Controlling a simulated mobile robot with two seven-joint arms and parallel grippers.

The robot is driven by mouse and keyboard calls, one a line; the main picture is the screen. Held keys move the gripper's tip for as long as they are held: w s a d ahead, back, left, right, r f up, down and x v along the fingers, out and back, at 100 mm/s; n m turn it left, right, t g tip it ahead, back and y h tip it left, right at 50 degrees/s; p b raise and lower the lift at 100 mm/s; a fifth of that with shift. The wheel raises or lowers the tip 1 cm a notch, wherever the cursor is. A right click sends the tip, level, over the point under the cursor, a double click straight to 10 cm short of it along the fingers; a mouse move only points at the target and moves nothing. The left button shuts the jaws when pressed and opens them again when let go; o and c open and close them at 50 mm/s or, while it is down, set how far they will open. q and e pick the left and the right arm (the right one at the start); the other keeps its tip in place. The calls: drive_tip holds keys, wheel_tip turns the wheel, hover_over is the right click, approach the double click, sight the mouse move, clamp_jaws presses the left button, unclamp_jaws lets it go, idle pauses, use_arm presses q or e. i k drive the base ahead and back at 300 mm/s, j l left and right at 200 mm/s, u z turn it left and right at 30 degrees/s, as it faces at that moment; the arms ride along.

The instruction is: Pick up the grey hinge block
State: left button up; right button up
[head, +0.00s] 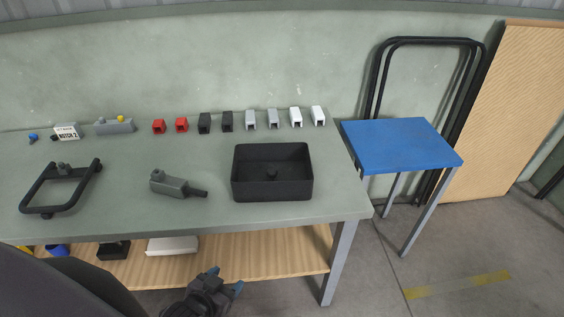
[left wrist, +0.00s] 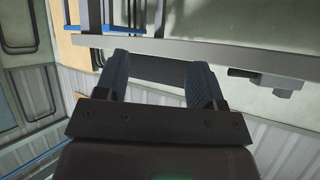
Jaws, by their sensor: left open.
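A grey block with a raised round end and a short dark rod (head: 172,184) lies on the workbench, left of the black tray; I take it to be the grey hinge block. A similar grey shape (left wrist: 275,82) shows at the right in the left wrist view. My left gripper (head: 226,279) is low, in front of the bench's front edge, below and apart from the block. Its two blue-tipped fingers are spread with nothing between them in the left wrist view (left wrist: 158,80). My right gripper is not in view.
The bench (head: 110,215) holds a black tray (head: 240,190), a black frame (head: 31,192) and a back row of red, black, grey and white caps. A wooden lower shelf (head: 285,255) holds several items. A blue-topped stool (head: 400,145) stands right. Bench surface around the block is clear.

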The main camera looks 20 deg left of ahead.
sight(160, 182)
drive_tip(key=k+u, duration=0.15)
drive_tip(key=u, duration=1.4)
drive_tip(key=j+z, duration=0.15)
drive_tip(key=z, duration=0.25)
drive_tip(key=j+z, duration=0.5)
drive_tip(key=j, duration=0.3)
drive_tip(key=j+z, duration=0.1)
drive_tip(key=j, duration=0.5)
drive_tip(key=k+j, duration=0.15)
drive_tip(key=j, duration=0.4)
drive_tip(key=k+j+z, duration=0.15)
drive_tip(key=j, duration=0.85)
drive_tip(key=i+j, duration=0.1)
drive_tip(key=j, duration=0.3)
